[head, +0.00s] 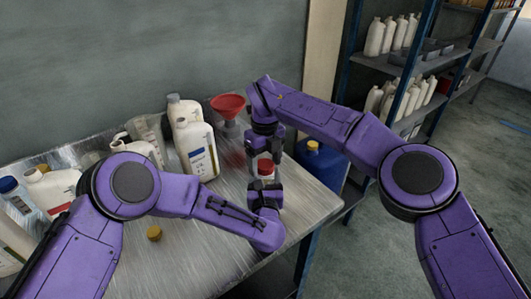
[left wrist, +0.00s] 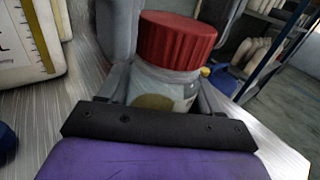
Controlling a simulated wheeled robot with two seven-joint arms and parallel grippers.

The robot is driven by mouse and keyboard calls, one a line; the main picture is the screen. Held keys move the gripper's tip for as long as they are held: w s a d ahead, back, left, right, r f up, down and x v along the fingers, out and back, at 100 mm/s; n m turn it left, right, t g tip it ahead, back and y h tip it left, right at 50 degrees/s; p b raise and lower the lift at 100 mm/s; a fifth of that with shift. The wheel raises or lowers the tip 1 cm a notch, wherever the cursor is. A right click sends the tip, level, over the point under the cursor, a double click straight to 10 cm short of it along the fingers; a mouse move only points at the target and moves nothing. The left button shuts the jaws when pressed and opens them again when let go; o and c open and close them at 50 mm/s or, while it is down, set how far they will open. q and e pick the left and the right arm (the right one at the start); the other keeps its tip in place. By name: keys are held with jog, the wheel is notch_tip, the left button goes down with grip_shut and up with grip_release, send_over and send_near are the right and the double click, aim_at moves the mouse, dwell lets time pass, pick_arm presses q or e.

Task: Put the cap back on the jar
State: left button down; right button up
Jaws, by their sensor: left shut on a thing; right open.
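A small jar with a light label stands on the metal table, and it shows in the left wrist view (left wrist: 160,92). Its red cap (head: 265,167) sits on top of it, and I cannot tell how tightly. The cap looks large and ribbed in the left wrist view (left wrist: 178,41). My left gripper (head: 265,186) is shut on the jar, with a finger on each side of its body below the cap.
A white jug (head: 197,150), a red funnel (head: 228,104) and several other bottles crowd the table's back and left. A blue can (head: 322,166) with a yellow cap stands right of the jar. A loose yellow cap (head: 154,233) lies near the front. Shelves stand at right.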

jog(key=c, duration=1.1)
jog(key=o, duration=1.2)
jog(key=shift+o, duration=0.2)
notch_tip(320, 180, up, 8)
jog(key=shift+f, duration=0.25)
pick_arm(q)
jog(key=shift+c, duration=0.6)
grip_release()
jog(key=s+b, duration=0.2)
jog(key=s, duration=0.8)
jog(key=shift+s, duration=0.25)
pick_arm(e)
notch_tip(320, 180, down, 2)
jog(key=shift+f, duration=0.15)
